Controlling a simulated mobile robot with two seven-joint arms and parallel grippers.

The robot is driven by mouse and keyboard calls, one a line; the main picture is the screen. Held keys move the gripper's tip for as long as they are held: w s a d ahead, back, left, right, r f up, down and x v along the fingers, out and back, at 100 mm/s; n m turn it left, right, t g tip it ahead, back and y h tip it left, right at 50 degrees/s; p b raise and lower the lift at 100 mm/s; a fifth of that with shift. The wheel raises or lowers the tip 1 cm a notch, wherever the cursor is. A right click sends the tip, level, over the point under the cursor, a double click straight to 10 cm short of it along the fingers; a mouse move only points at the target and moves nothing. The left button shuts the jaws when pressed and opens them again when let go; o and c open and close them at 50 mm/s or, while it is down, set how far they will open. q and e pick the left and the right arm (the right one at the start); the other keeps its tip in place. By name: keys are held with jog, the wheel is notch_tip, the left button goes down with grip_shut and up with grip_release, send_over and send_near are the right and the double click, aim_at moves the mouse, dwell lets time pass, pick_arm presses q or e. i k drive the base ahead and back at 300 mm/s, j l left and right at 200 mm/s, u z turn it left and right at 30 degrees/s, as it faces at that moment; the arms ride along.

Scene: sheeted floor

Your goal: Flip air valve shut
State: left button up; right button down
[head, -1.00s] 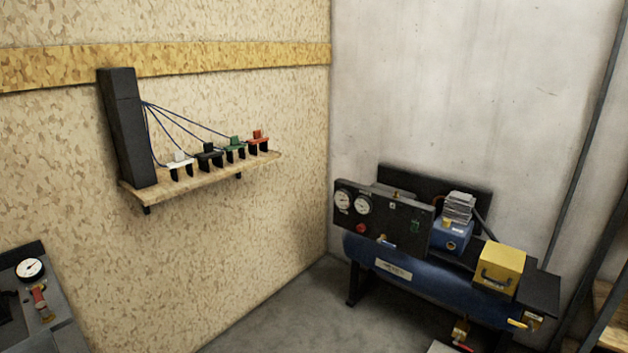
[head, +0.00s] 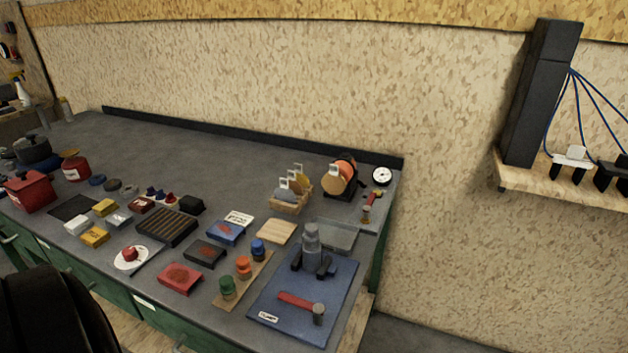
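A small valve with a red handle (head: 374,196) sits at the right end of the workbench, near its back corner. A brass-coloured fitting (head: 366,214) shows just below it. A round white dial gauge (head: 382,175) stands right behind the valve. The valve is small in the head view, and I cannot tell whether it is open or shut. Neither gripper is in view. A dark rounded shape, which may be part of my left arm, fills the lower left corner.
A wall shelf (head: 535,178) with a black column (head: 541,95) is at the right.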

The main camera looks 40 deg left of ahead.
aim_at(366, 209)
jog(key=i+u, duration=0.15)
jog(key=u, duration=0.3)
jog(key=i+l+u, duration=0.1)
jog(key=u, duration=0.3)
jog(key=l+u, duration=0.2)
jog(key=u, duration=0.25)
jog(key=i+l+u, duration=0.15)
jog(key=u, duration=0.3)
jog(key=i+l+u, duration=0.15)
jog(key=l+u, duration=0.2)
jog(key=i+l+u, duration=0.1)
jog(key=l+u, duration=0.25)
jog(key=i+l+u, duration=0.1)
jog(key=l+u, duration=0.25)
